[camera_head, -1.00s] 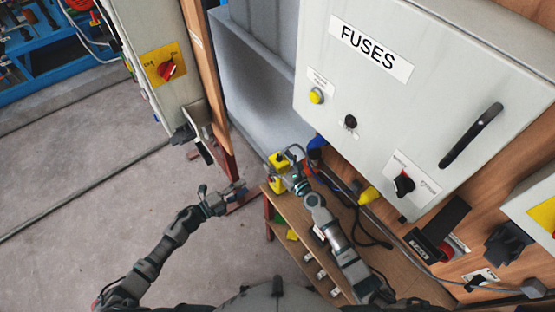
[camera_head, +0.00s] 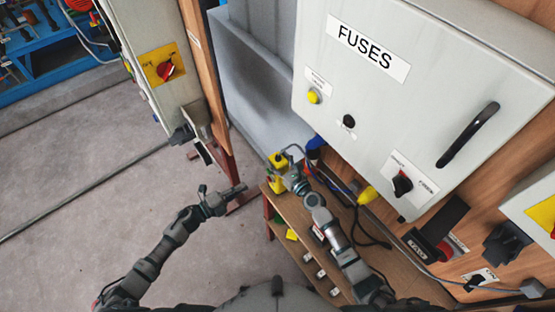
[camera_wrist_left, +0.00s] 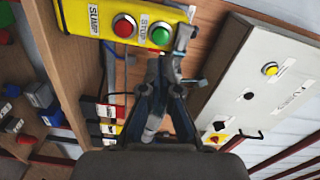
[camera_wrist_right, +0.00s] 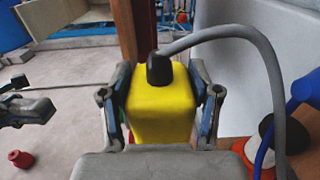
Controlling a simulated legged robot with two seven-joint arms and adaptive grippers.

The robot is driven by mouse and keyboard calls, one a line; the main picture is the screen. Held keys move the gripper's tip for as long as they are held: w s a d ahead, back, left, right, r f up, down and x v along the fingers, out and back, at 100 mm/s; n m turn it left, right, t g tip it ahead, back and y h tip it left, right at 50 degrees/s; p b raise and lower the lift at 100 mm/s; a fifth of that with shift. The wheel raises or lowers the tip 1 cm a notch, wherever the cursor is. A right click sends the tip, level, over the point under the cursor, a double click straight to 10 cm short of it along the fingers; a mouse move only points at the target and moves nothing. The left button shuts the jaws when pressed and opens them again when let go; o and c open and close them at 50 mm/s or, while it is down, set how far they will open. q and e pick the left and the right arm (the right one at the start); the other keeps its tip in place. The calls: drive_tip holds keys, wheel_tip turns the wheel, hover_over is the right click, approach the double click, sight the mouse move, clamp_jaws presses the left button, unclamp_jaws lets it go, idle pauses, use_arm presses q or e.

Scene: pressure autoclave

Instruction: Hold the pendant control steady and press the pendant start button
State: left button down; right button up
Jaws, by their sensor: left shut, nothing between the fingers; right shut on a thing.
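The yellow pendant control (camera_wrist_right: 162,105) is between the fingers of my right gripper (camera_wrist_right: 162,112), which is shut on its sides. A grey cable leaves its black top gland. In the head view the pendant (camera_head: 276,186) is beside my right gripper, above the wooden bench. The left wrist view shows the pendant's face (camera_wrist_left: 90,18) with a red button (camera_wrist_left: 125,26) and a green button (camera_wrist_left: 160,35). My left gripper (camera_wrist_left: 172,62) is shut and empty, its tips just below the green button in that picture. Contact cannot be told. In the head view my left gripper (camera_head: 238,190) is left of the pendant.
A grey FUSES cabinet (camera_head: 400,110) with a black handle stands at the right. The wooden bench (camera_head: 310,240) lies under my right arm. A blue connector (camera_head: 315,145) and a yellow connector (camera_head: 367,195) are near the pendant. Open floor (camera_head: 90,190) is at the left.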

sight(269, 172)
use_arm(q)
drive_tip(key=shift+d, duration=0.1)
idle(0.7)
drive_tip(key=n+t+y, duration=0.2)
drive_tip(key=n+y, duration=0.2)
drive_tip(key=n, duration=0.2)
drive_tip(key=s+n+t+y, duration=0.1)
drive_tip(key=n+y, duration=0.3)
drive_tip(key=n, duration=0.2)
drive_tip(key=n+t+y, duration=0.2)
drive_tip(key=n+y, duration=0.2)
drive_tip(key=n, duration=0.1)
drive_tip(key=shift+s+a+n+t, duration=0.2)
drive_tip(key=shift+s+n+t, duration=0.1)
drive_tip(key=shift+n, duration=0.1)
drive_tip(key=shift+w, duration=0.1)
drive_tip(key=w+d, duration=0.5)
drive_tip(key=d, duration=0.2)
drive_tip(key=shift+w, duration=0.1)
idle(0.4)
drive_tip(key=shift+w+d, duration=0.1)
drive_tip(key=shift+d, duration=0.1)
